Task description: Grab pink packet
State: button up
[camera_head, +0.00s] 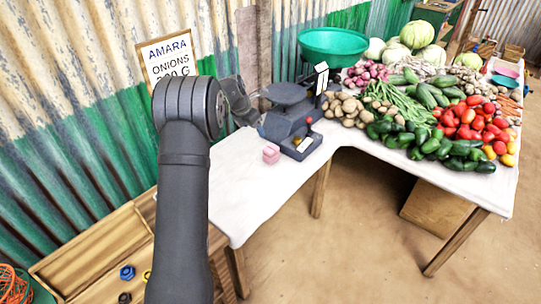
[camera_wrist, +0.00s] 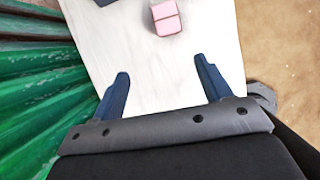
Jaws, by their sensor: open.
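The pink packet (camera_head: 271,153) is a small pink block on the white-covered table, just left of the scale's base. It also shows in the wrist view (camera_wrist: 166,18) at the top, past the fingertips and a little right of the middle between them. My gripper (camera_wrist: 162,82) is open and empty, its two blue fingers apart over the pale table top. The packet is beyond the fingers and not between them. In the head view my arm hides most of the gripper.
A dark balance scale (camera_head: 290,122) stands right beside the packet, with a green bowl (camera_head: 333,44) behind. Potatoes (camera_head: 345,108) and other vegetables fill the table's right. The white table (camera_head: 245,190) is clear in front of the packet. A wooden tray (camera_head: 95,250) is at lower left.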

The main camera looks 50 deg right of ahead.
jog(key=s+d, duration=0.2)
send_near(270, 149)
jog(key=x, duration=0.5)
jog(key=shift+s+d+f, duration=0.1)
jog(key=shift+s, duration=0.05)
jog(key=shift+x, duration=3.15)
jog(key=c, duration=1.2)
